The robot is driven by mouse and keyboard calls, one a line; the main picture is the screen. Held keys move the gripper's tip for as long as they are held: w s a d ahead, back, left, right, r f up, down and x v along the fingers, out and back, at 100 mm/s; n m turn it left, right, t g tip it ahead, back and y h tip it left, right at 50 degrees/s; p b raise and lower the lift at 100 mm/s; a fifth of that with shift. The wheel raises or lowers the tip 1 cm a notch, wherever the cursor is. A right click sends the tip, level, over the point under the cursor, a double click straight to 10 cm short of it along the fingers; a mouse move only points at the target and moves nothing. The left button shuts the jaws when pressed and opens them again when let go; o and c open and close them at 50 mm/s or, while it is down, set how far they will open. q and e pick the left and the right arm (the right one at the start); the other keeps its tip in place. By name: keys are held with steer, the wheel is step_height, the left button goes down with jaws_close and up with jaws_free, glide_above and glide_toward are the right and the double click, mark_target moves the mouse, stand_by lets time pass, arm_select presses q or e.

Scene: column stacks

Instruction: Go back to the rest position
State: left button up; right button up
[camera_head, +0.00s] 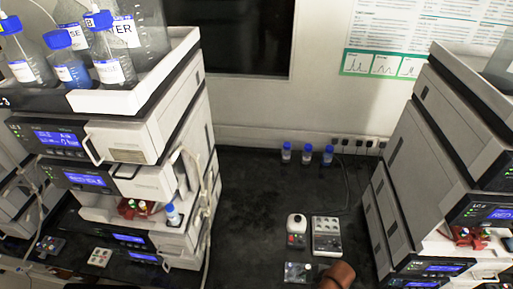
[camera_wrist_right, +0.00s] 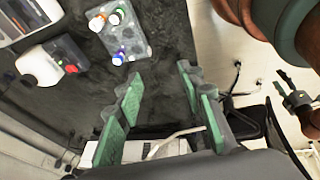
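My right gripper (camera_wrist_right: 161,76) shows in the right wrist view with its two green-padded fingers spread apart. Nothing is between the pads. Dark bench top shows beyond the fingertips. A copper-coloured part of my arm shows at the bottom of the head view, and copper and teal arm parts show at the top right of the wrist view. Neither gripper's fingers can be made out in the head view.
Instrument stacks stand left (camera_head: 125,145) and right (camera_head: 420,155), bottles on the left one. On the dark bench (camera_head: 250,215) are three blue-capped vials (camera_head: 307,154), a white device (camera_head: 297,224), a grey box (camera_head: 326,238) and a small vial rack (camera_wrist_right: 133,42). Bench middle is clear.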

steer(key=s+d+r+m+t+h, duration=0.1)
steer(key=s+d+r+m+h, duration=0.15)
steer(key=s+d+m, duration=0.5)
steer(key=s+d+r+m+h, duration=0.2)
steer(key=s+d+r+m, duration=0.2)
steer(key=s+d+m, duration=0.4)
step_height(320, 180, down, 39)
steer(key=g+b, duration=0.1)
steer(key=b, duration=0.8)
arm_select(q)
step_height(320, 180, down, 17)
steer(key=b, duration=0.8)
steer(key=shift+s, duration=0.45)
arm_select(e)
steer(key=s+f, duration=1)
steer(key=f, duration=0.3)
steer(key=s+f+g+y, duration=0.1)
steer(key=s+f, duration=0.8)
steer(key=f, duration=0.4)
steer(key=shift+s+a+g, duration=0.2)
steer(key=shift+s+g, duration=0.1)
steer(key=shift+s, duration=0.05)
arm_select(q)
steer(key=shift+f, duration=0.1)
steer(key=shift+c, duration=0.2)
arm_select(e)
steer(key=shift+n, duration=0.25)
steer(key=shift+c, duration=0.4)
